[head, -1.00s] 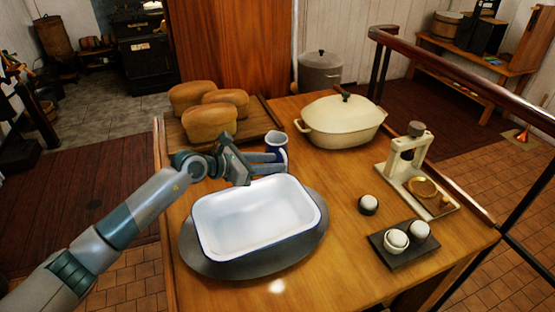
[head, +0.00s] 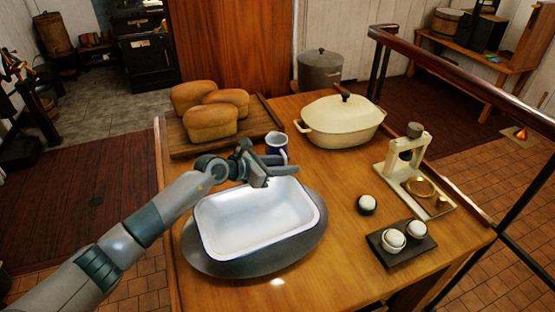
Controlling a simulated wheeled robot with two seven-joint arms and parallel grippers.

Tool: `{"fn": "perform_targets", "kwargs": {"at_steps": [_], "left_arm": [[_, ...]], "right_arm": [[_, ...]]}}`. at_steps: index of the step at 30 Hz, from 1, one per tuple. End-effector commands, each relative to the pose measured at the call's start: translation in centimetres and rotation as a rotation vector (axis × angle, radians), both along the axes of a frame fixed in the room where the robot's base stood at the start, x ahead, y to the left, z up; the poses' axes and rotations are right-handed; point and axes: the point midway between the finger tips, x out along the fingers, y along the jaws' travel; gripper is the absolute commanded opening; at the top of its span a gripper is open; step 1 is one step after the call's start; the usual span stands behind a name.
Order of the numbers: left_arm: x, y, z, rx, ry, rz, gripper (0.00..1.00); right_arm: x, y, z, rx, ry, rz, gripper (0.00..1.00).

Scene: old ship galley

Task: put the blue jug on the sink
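The blue jug (head: 277,142), white inside with a dark blue body, stands on the wooden table behind the basin. Its lower part is partly hidden by my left gripper. My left gripper (head: 286,167) is just in front of the jug, above the basin's far edge. Its fingers point right and look apart, with nothing seen held between them; whether they touch the jug is unclear. The sink appears to be the white, blue-rimmed rectangular basin (head: 255,218), empty, set on a dark grey oval base (head: 210,268). My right gripper is not in view.
A board (head: 262,122) with bread loaves (head: 211,123) lies behind left. A cream lidded pot (head: 342,122) stands behind right. A press-like stand (head: 410,165), a small cup (head: 367,204) and a dark tray (head: 401,256) with two cups are at right. The table's front right is clear.

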Motion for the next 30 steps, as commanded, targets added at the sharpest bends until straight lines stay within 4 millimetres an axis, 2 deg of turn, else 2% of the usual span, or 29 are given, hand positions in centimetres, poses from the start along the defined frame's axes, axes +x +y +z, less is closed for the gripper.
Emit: {"fn": "perform_targets", "kwargs": {"at_steps": [5,6,9,10,30], "left_arm": [[0.0,0.02,0.02,0.0,0.0,0.0,0.3],[0.0,0.02,0.02,0.0,0.0,0.0,0.26],[0.0,0.02,0.02,0.0,0.0,0.0,0.02],[0.0,0.02,0.02,0.0,0.0,0.0,0.0],[0.02,0.05,0.04,0.001,-0.001,0.001,0.0]], "right_arm": [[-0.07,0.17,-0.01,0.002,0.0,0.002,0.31],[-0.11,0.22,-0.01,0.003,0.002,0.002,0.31],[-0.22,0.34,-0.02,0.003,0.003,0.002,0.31],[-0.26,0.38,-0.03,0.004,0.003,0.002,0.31],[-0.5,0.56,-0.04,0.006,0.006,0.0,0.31]]}}
